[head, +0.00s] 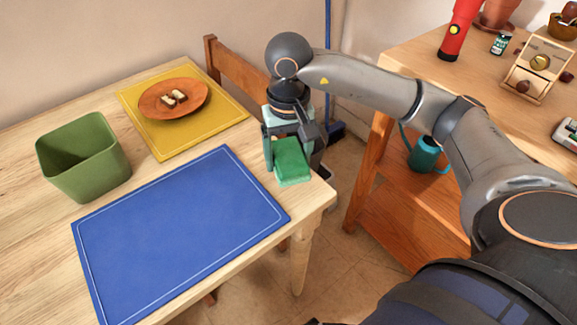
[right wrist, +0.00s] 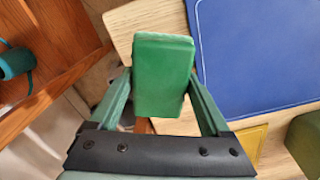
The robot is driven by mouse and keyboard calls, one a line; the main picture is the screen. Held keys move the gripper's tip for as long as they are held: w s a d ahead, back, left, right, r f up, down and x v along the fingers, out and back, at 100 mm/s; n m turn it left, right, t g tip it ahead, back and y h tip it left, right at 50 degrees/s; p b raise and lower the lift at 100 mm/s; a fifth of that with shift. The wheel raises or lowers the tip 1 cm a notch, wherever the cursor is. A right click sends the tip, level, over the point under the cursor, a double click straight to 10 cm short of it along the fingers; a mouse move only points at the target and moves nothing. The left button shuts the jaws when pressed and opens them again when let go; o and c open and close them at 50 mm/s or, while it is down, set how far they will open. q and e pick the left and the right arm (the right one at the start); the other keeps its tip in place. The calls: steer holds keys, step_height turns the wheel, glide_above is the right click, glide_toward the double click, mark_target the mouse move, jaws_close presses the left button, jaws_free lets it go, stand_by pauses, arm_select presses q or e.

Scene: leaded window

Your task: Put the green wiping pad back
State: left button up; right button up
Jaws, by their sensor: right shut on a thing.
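The green wiping pad (head: 291,161) is a small green block at the right corner of the light wood table. My right gripper (head: 290,150) points down and is shut on it, with one finger at each side. In the right wrist view the pad (right wrist: 163,75) sits between the fingers of my right gripper (right wrist: 160,85), partly over the table edge. I cannot tell whether the pad touches the table top. My left gripper is not in view.
A blue mat (head: 180,230) lies left of the pad. A green open bin (head: 85,160) stands at the table's left. A yellow mat (head: 225,117) with a brown plate (head: 150,106) lies at the back. A wooden shelf unit (head: 400,190) stands right, across a gap.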

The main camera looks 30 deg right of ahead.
mark_target(288, 166)
steer(key=shift+w+d+f, duration=0.2)
steer(key=shift+w+f, duration=0.1)
steer(key=shift+f, duration=0.15)
steer(key=shift+w+d+f, duration=0.1)
steer(key=shift+f, duration=0.8)
steer(key=shift+w+d+f, duration=0.1)
steer(key=shift+f, duration=0.75)
steer(key=shift+f+b, duration=0.3)
steer(key=shift+b, duration=0.3)
steer(key=o, duration=1.3)
steer(key=shift+r, duration=0.1)
steer(key=shift+c, duration=0.2)
